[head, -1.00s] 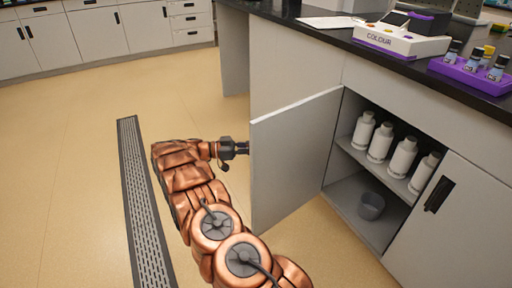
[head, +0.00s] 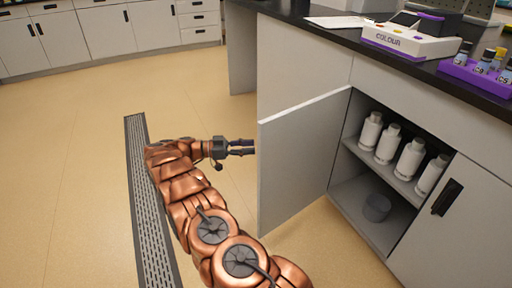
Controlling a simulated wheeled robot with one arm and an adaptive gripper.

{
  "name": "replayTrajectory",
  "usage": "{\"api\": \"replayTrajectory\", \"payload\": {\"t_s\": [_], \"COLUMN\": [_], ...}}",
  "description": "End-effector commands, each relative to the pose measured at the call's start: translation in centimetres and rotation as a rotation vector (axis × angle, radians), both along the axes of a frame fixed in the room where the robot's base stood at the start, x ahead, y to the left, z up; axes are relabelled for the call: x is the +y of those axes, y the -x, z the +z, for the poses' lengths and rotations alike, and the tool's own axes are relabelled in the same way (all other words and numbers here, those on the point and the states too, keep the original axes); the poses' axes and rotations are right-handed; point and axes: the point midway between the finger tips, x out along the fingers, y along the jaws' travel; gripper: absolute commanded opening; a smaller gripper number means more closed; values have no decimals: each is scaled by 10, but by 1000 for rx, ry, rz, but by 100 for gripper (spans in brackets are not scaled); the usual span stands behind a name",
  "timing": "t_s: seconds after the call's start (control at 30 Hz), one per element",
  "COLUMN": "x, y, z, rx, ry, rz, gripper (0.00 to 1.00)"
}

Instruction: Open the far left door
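The far left door (head: 300,155) is a pale grey cabinet door, swung well out from its hinge at the left of the cabinet opening. Its inner face shows; its outer face and handle are hidden. My gripper (head: 243,147) is at the left of the door's free edge, pointing right at it. Its dark fingers show with a thin gap between them, and the tips end close to the edge. I cannot tell whether they touch the door or how far open they are.
The open cabinet holds several white bottles (head: 410,158) and a grey cup (head: 377,207) below. A closed door with a black handle (head: 447,197) is to the right. The dark worktop (head: 400,65) overhangs. Floor on the left is clear, with a drain grate (head: 150,220).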

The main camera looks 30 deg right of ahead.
Motion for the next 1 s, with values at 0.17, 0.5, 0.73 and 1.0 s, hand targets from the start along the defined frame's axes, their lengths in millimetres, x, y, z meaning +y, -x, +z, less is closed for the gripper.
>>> {"api": "replayTrajectory", "payload": {"t_s": [0.17,0.5,0.73,1.0], "x": [11,23,27,28], "y": [-6,-12,-14,-14], "z": [-4,-4,-1,0], "rx": [3,4,0,2], "ry": [-3,-5,-1,-1], "rz": [0,1,2,3], "gripper": [36,36,36,36]}}
